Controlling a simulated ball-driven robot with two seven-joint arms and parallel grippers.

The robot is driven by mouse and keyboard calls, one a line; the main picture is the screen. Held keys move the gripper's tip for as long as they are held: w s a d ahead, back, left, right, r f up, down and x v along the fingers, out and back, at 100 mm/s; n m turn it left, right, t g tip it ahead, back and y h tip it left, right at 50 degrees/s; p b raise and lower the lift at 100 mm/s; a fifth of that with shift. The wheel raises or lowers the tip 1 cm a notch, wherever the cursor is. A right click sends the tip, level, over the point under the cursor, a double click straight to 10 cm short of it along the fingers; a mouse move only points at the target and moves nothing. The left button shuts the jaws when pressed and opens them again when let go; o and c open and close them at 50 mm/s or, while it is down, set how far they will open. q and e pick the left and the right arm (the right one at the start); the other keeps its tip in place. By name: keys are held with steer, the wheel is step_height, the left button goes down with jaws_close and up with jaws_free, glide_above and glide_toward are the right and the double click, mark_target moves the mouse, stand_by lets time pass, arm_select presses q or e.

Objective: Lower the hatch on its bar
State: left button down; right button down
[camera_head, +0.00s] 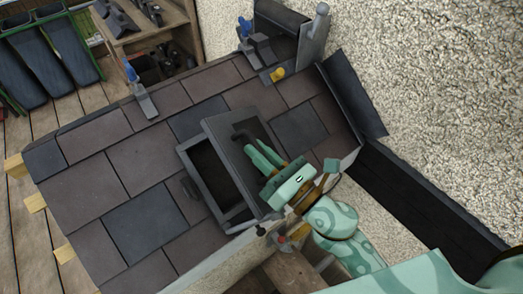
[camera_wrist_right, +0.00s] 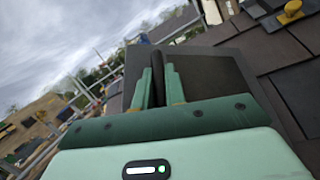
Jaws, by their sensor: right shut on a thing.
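The roof hatch has a grey frame (camera_head: 196,176) around a dark opening, set in the tiled roof. Its lid (camera_head: 262,124) stands raised and tilted at the right side of the opening. In the right wrist view the lid is a dark panel (camera_wrist_right: 208,72) behind the fingers. A black bar (camera_head: 241,133) with a bent end sticks out by the lid; it also shows in the right wrist view (camera_wrist_right: 157,62). My right gripper (camera_head: 260,152) is shut on the bar, its fingers (camera_wrist_right: 159,86) on either side of it. Where the bar meets the lid is hidden. My left gripper is out of view.
Brown and grey tiles (camera_head: 145,220) cover the slope. A blue-handled tool (camera_head: 145,104) lies near the upper edge, and a yellow-topped piece (camera_head: 277,74) sits farther right. A rough wall (camera_head: 430,90) and dark gutter (camera_head: 415,200) bound the right side. Shelving (camera_head: 150,40) stands behind.

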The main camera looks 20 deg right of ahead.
steer(key=c, duration=1.5)
jaws_free()
steer(key=shift+o, duration=0.2)
steer(key=shift+d, duration=0.1)
steer(key=shift+s+d+f, duration=0.2)
steer(key=shift+s+f, duration=0.05)
steer(key=shift+s, duration=0.1)
steer(key=b+v, duration=0.6)
steer(key=v, duration=0.9)
steer(key=shift+s, duration=0.25)
